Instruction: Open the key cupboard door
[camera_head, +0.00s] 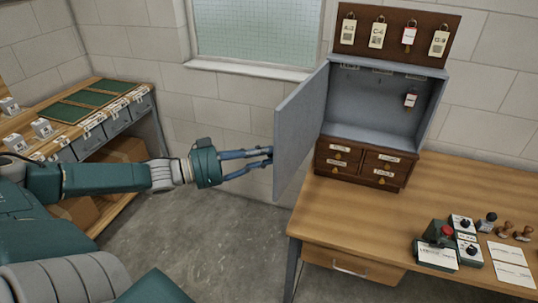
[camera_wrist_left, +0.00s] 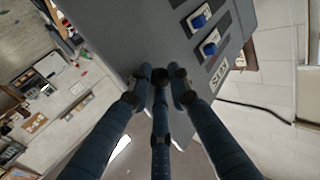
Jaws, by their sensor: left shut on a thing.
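A tagged key (camera_head: 410,99) hangs inside. My left gripper (camera_head: 268,157) reaches in from the left and its fingertips are at the outer face of the door, near its free edge. In the left wrist view the blue fingers of my left gripper (camera_wrist_left: 160,85) close around a small dark knob (camera_wrist_left: 159,75) on the grey door panel (camera_wrist_left: 140,40). The fingers hide part of the knob. My right gripper is not in view.
A wooden drawer block (camera_head: 360,163) sits under the cupboard; a key board (camera_head: 394,30) with tags is above. Stamps and a control box (camera_head: 437,250) stand on the desk (camera_head: 460,200) at right. A shelf bench (camera_head: 75,120) is at left. Floor between is clear.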

